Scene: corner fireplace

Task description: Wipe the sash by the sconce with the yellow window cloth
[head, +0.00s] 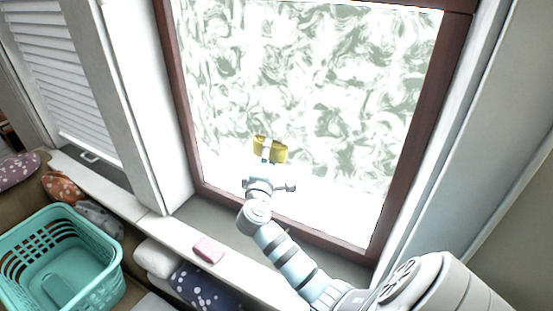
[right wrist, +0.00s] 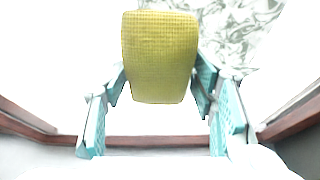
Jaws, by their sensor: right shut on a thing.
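The yellow window cloth (head: 280,152) is in my right gripper (head: 266,161), in front of the lower part of the window. In the right wrist view the cloth (right wrist: 160,55) stands between the two teal fingers of the gripper (right wrist: 161,85), which is shut on it. The sash (head: 310,80) has a dark brown frame and a pane covered in whitish swirling smears. A plain bright band without swirls runs along its bottom. I cannot tell whether the cloth touches the pane. No sconce shows. My left gripper is not in view.
A pink sponge-like block (head: 208,249) lies on the white sill ledge. A teal basket (head: 62,262) stands at the lower left, beside several cushions (head: 62,187). A second window with blinds (head: 65,75) is at the left. The space before the pane is free.

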